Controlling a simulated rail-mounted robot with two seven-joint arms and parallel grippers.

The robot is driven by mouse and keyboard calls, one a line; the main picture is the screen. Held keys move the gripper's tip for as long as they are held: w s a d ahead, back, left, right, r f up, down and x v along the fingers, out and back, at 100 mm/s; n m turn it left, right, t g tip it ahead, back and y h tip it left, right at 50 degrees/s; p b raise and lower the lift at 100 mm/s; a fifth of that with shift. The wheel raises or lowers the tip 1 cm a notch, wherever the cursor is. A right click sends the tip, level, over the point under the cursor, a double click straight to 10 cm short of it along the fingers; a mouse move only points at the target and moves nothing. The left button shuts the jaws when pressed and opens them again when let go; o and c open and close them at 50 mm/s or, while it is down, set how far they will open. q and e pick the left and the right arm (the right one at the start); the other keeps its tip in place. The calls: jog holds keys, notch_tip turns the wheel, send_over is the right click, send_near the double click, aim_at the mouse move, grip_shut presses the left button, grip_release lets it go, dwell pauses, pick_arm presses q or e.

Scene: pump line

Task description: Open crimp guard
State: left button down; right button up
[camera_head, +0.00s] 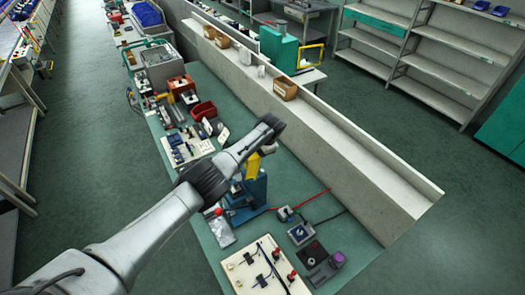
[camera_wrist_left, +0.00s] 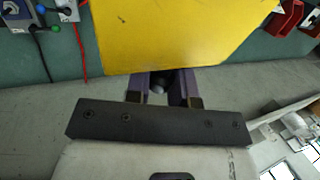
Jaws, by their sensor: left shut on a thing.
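The crimp guard is a yellow panel (camera_head: 253,166) on a blue press (camera_head: 256,190) on the green bench in the head view. My left arm reaches over it, and my left gripper (camera_head: 268,148) is largely hidden there by the arm. In the left wrist view the yellow guard (camera_wrist_left: 175,35) fills the upper middle, right in front of the jaws. My left gripper (camera_wrist_left: 164,84) is shut on the guard, at a small dark round part between its fingers by the panel's edge. The exact grip is partly hidden. My right gripper is not in view.
A pale wall ledge (camera_head: 350,150) runs along the bench's right side, with a cardboard box (camera_head: 285,88) on it. A cream board (camera_head: 243,278) and a box with a purple button (camera_head: 337,258) stand in front. A red bin (camera_head: 204,110) and tools lie behind.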

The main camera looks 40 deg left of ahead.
pick_arm(q)
jog(key=shift+f, duration=0.1)
jog(key=c, duration=1.1)
grip_release()
jog(key=shift+o, duration=0.6)
jog(key=shift+d+r, duration=0.1)
jog(key=shift+r, duration=0.25)
jog(key=v, duration=1.3)
jog(key=shift+r, duration=0.1)
